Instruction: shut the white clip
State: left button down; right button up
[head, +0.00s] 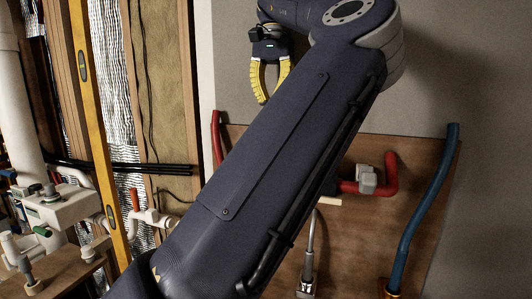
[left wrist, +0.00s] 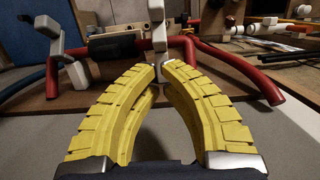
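My left gripper (head: 266,98) has yellow curved fingers and hangs near the top of the head view, in front of the grey wall and above the wooden board. In the left wrist view its fingertips (left wrist: 159,68) nearly meet, with nothing visibly held. A pale clip-like piece (left wrist: 159,28) stands beyond the fingertips, by the red pipe. Another pale, angled clip-like piece (left wrist: 66,58) sits at the left of that view. In the head view a light grey piece (head: 367,180) sits on the red pipe. I cannot tell which is the white clip. My right gripper is not in view.
The red pipe (head: 391,172) and a blue pipe (head: 427,205) stand out from the wooden board (head: 415,160). A metal hose (head: 309,255) shows low on it. My large dark arm hides the board's middle. White pipework (head: 62,207) is at the left.

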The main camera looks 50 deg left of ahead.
pick_arm(q)
jog(key=f, duration=0.3)
jog(key=s+f, duration=0.1)
jog(key=f, duration=0.5)
jog(key=shift+s+d, duration=0.15)
jog(key=shift+d, duration=0.25)
jog(key=shift+s+d+f, duration=0.25)
jog(key=shift+s+f, duration=0.2)
jog(key=shift+s+d+f, duration=0.25)
jog(key=shift+s+f, duration=0.2)
jog(key=shift+s+d+f, duration=0.35)
jog(key=shift+s+f, duration=0.1)
jog(key=shift+s, duration=0.1)
jog(key=shift+s+a, duration=0.1)
